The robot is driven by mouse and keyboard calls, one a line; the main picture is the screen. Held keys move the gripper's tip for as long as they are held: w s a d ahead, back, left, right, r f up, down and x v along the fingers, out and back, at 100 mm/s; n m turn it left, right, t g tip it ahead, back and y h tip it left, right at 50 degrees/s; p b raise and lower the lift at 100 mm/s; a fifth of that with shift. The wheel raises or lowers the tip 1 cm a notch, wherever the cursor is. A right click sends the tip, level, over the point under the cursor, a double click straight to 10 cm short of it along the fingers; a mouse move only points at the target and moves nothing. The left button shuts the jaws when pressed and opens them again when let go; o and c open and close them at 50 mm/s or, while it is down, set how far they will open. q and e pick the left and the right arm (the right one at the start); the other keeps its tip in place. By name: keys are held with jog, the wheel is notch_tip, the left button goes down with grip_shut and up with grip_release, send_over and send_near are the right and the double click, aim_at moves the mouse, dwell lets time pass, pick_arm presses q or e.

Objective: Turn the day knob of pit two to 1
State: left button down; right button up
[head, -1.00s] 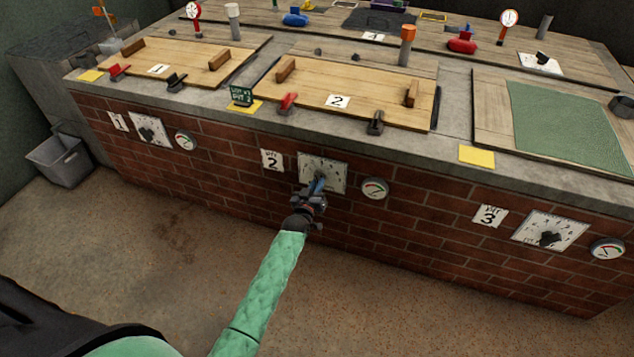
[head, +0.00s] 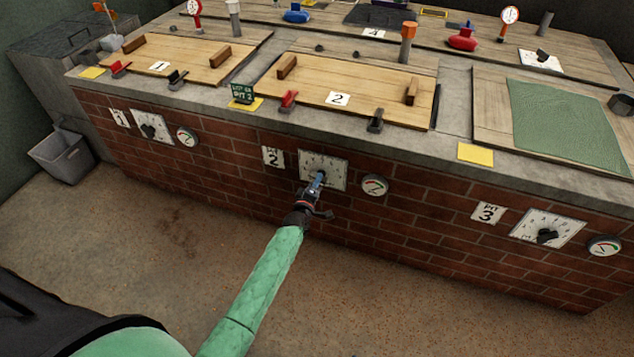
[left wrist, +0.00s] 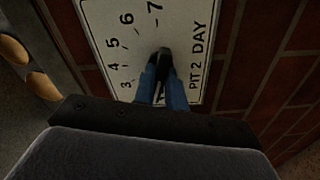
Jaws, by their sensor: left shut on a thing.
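The pit two day dial is a white plate (head: 336,166) on the brick front, beside the "PIT 2" label (head: 272,157). In the left wrist view the plate (left wrist: 196,25) reads "PIT 2 DAY", with 3 to 7 visible; the lower numbers are hidden. Its black knob (left wrist: 164,56) sits between the blue fingertips of my left gripper (left wrist: 162,78). My left gripper (head: 319,180) is shut on the knob, which it mostly hides in the head view. I cannot tell exactly which number the knob points to. My right gripper is not in view.
A round gauge (head: 374,185) sits just right of the dial. The pit three dial (head: 560,229) and pit one dial (head: 160,127) are farther along the wall. The counter edge juts above the dial. The floor in front is clear; a grey bin (head: 62,158) stands at far left.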

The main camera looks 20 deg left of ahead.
pick_arm(q)
jog(key=shift+f+n, duration=0.1)
jog(key=shift+n, duration=1.6)
jog(key=shift+b, duration=0.3)
jog(key=c, duration=1.4)
grip_release()
jog(key=shift+a, duration=0.1)
jog(key=shift+c, duration=0.2)
jog(key=s, duration=0.8)
